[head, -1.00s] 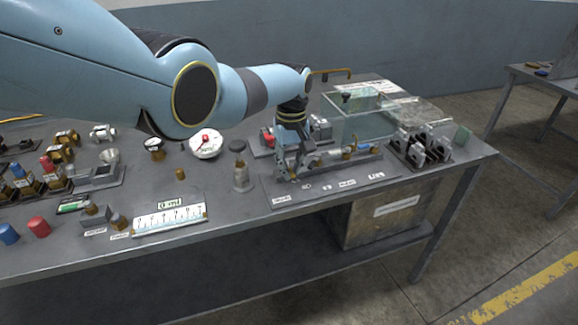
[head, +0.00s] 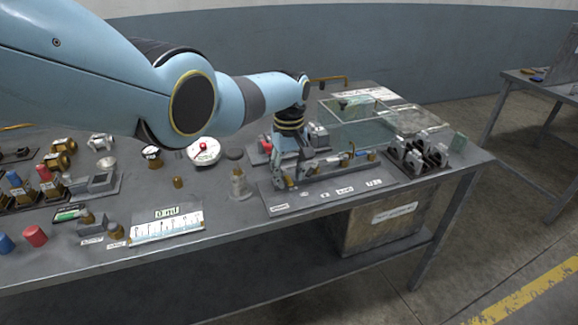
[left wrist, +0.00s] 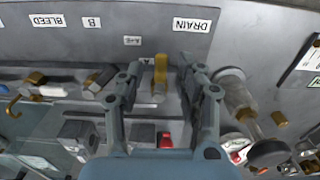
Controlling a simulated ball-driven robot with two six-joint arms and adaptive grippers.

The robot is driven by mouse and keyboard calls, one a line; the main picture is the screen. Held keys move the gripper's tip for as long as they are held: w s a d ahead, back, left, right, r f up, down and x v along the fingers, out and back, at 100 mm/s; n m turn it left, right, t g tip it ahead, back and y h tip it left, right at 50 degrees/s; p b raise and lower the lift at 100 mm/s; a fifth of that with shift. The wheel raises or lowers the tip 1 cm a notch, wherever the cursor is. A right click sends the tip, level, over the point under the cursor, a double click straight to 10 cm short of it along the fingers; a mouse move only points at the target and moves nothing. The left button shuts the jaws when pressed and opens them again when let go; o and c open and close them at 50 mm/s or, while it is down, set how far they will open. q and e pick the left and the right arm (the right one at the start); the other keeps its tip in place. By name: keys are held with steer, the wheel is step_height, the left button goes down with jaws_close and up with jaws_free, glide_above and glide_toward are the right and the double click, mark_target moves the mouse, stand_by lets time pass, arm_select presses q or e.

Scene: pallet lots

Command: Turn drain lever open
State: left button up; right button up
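The drain lever (left wrist: 160,72) is a brass piece on the grey valve board, near the DRAIN label (left wrist: 192,25) in the left wrist view. My left gripper (left wrist: 160,68) has its two fingers apart, one on each side of the lever. In the head view my left gripper (head: 289,183) is low over the left end of the board (head: 330,196), hiding most of the lever. My right gripper is in neither view.
Other brass valves (left wrist: 103,78) sit along the board by labels A, B and BLEED. A clear tank (head: 360,122) stands behind it.

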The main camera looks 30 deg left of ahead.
mark_target(289, 179)
arm_select(q)
step_height(289, 179, up, 12)
stand_by(0.5)
stand_by(0.3)
